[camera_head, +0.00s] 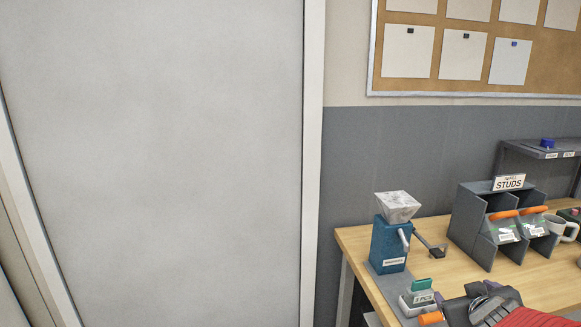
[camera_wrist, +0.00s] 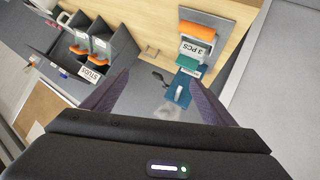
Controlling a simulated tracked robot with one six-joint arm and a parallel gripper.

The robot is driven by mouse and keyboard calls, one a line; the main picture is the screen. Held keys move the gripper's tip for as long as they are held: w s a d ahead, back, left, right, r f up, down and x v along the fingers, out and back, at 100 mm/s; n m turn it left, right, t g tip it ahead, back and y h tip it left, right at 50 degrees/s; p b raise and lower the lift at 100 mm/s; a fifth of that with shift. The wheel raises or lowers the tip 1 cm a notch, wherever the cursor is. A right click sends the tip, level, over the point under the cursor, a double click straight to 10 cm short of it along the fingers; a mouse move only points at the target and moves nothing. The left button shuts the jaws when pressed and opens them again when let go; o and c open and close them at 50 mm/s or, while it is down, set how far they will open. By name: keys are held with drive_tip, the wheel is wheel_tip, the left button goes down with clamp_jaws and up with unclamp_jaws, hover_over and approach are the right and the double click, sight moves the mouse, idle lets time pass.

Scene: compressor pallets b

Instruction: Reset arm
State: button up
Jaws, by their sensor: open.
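My gripper (camera_wrist: 157,98) is open, with its two purple fingers spread wide in the wrist view. Nothing shows held between them. In the head view my gripper (camera_head: 470,307) is at the lower right, in front of the workbench's tray; its fingers are partly hidden there. The wrist camera looks down at the bench from above, with the labels upside down. Between and beyond the fingers lie a blue dispenser (camera_wrist: 180,92) and a tray with a "3 PCS" label (camera_wrist: 192,48).
The blue dispenser (camera_head: 388,245) with a pale hopper stands near the left end of the wooden bench (camera_head: 352,240). Right of it are a grey studs rack (camera_head: 478,215) with orange-topped bags and a mug (camera_head: 562,228). A pale door (camera_head: 160,150) fills the left.

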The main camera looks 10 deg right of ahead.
drive_tip(key=s+a+g+y, duration=0.2)
drive_tip(key=s+a, duration=0.4)
drive_tip(key=a, duration=0.9)
drive_tip(key=s+a+r+g+y, duration=0.1)
drive_tip(key=s+a, duration=0.5)
drive_tip(key=a, duration=0.9)
drive_tip(key=g+y, duration=0.1)
drive_tip(key=y, duration=0.1)
drive_tip(key=shift+s+a+n+g+y, duration=0.3)
drive_tip(key=shift+s+n+g+y, duration=0.1)
